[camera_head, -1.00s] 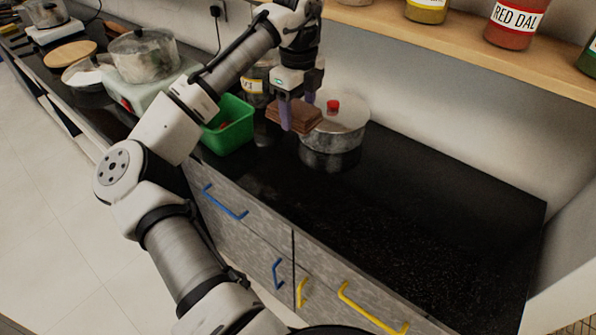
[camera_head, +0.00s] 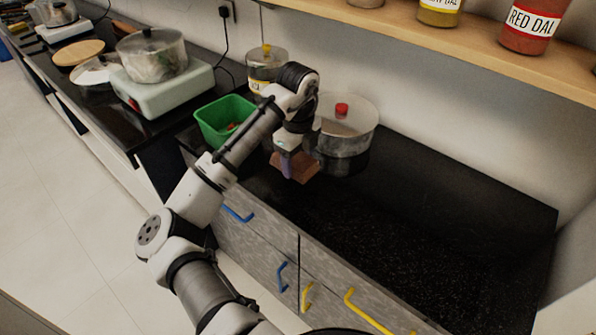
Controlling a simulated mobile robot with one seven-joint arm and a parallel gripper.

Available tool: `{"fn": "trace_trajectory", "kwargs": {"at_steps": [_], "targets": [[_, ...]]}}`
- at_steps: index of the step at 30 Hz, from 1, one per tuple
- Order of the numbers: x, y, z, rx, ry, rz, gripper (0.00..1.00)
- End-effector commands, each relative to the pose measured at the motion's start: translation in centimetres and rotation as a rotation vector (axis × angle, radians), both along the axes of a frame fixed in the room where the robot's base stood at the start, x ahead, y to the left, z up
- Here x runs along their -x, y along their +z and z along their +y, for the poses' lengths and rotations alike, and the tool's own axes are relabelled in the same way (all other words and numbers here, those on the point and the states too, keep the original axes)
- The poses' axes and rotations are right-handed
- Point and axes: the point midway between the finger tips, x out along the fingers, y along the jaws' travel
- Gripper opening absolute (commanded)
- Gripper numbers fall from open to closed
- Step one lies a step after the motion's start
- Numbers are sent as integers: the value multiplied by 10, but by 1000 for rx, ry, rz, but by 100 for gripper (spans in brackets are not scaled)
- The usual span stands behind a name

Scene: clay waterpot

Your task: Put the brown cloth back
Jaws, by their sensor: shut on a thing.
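The brown cloth (camera_head: 306,168) is a folded, flat piece held in my gripper (camera_head: 289,164), over the near side of the black counter. The other finger is mostly hidden. The cloth is in front of the steel pot and to the right of the green bin. I cannot tell whether the cloth touches the counter or hangs just above it.
A steel pot (camera_head: 346,128) with a red-knobbed lid stands behind my gripper. A green bin (camera_head: 225,120) is to the left, with a glass jar (camera_head: 266,62) behind it. A stove (camera_head: 163,88) bears a pot. The black counter (camera_head: 440,215) is clear to the right. A wooden shelf (camera_head: 480,52) hangs above.

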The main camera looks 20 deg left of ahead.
Motion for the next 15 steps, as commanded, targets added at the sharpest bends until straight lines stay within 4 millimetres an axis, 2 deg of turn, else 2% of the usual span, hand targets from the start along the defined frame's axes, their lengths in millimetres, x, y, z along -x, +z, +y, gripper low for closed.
{"fn": "trace_trajectory", "kwargs": {"at_steps": [5,12,15], "targets": [[0,-11,0,1,1,0,40],[0,-44,0,0,1,0,40],[0,-47,1,-1,1,-1,40]]}}
